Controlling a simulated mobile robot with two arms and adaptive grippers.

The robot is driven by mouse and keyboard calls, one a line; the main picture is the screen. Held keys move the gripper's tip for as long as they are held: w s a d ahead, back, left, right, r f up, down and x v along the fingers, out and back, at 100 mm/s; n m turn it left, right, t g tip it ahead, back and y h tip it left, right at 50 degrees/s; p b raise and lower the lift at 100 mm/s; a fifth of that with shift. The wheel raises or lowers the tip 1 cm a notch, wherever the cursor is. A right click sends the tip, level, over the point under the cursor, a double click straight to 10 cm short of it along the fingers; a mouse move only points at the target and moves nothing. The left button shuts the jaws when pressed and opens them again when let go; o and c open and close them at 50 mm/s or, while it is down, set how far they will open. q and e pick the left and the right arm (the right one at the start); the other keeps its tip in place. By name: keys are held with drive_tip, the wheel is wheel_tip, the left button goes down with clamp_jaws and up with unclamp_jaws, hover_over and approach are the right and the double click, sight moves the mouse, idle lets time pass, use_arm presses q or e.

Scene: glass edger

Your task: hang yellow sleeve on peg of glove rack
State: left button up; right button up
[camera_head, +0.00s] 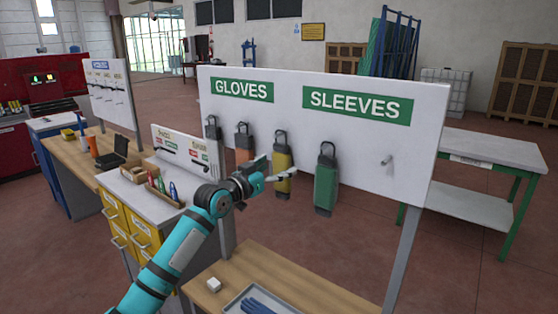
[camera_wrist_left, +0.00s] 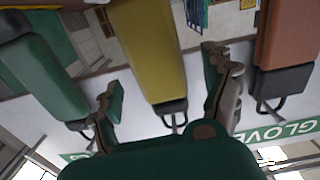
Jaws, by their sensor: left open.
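The yellow sleeve (camera_head: 283,180) hangs from its loop on the white glove rack (camera_head: 330,88), between an orange one (camera_head: 245,152) and a green one (camera_head: 326,186). My left gripper (camera_head: 274,170) is in front of the yellow sleeve, with its fingers apart. In the left wrist view, the picture is upside down; the yellow sleeve (camera_wrist_left: 152,52) stands between the two open fingers of my left gripper (camera_wrist_left: 163,92). Whether they touch it cannot be told. A bare peg (camera_head: 387,160) sticks out under the SLEEVES sign. My right gripper is not in view.
A grey item (camera_head: 212,129) hangs at the rack's left. Below the rack is a wooden table (camera_head: 262,262) with a small white block (camera_head: 213,285) and a tray of blue gloves (camera_head: 258,303). A green-legged table (camera_head: 490,150) stands behind at right.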

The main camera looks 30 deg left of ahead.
use_arm(q)
drive_tip(key=shift+w+d, duration=0.15)
drive_tip(key=shift+w, duration=0.7)
drive_tip(key=shift+c, duration=0.2)
drive_tip(key=c, duration=1.2)
drive_tip(key=shift+r+p, duration=0.55)
drive_tip(key=shift+p, duration=0.05)
drive_tip(key=shift+s, duration=0.1)
drive_tip(key=shift+s+a, duration=0.2)
drive_tip(key=shift+s, duration=1.7)
drive_tip(key=shift+s+a, duration=0.15)
drive_tip(key=shift+s, duration=1.65)
